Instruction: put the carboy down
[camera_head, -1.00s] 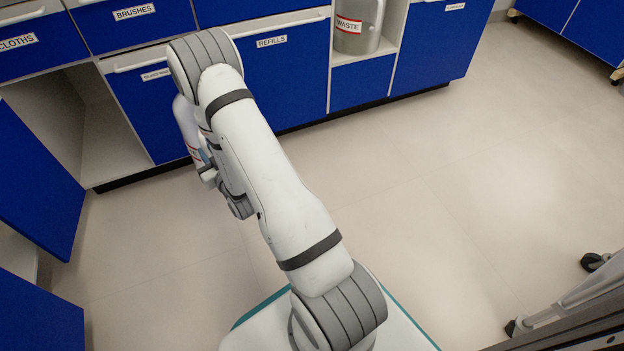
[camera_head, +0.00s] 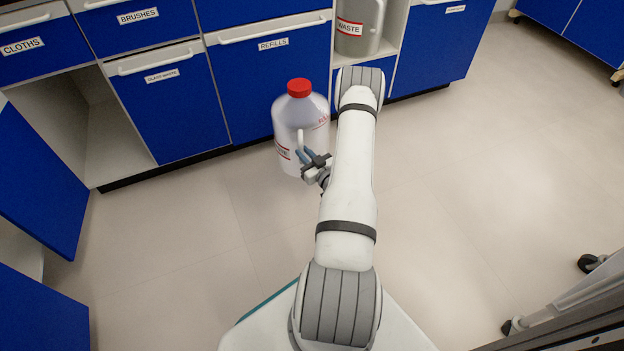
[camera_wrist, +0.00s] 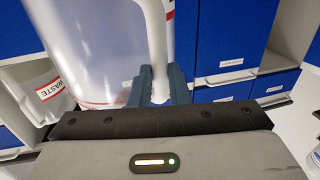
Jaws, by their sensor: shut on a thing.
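The carboy (camera_head: 301,115) is a translucent white jug with a red cap and a red-lettered label, upright in front of the blue cabinets in the head view. My gripper (camera_head: 303,156) is shut on its handle from the near side. In the wrist view the carboy (camera_wrist: 100,45) fills the upper left, and the blue fingers of my gripper (camera_wrist: 158,84) close around the lower part of the white handle. Whether its base touches the floor I cannot tell.
Blue cabinets (camera_head: 265,85) line the back. An open bay (camera_head: 70,130) is at left, with an open blue door (camera_head: 35,190) beside it. A grey waste container (camera_head: 358,25) stands in a niche. The floor (camera_head: 470,190) is clear at right, up to a wheeled frame (camera_head: 560,300).

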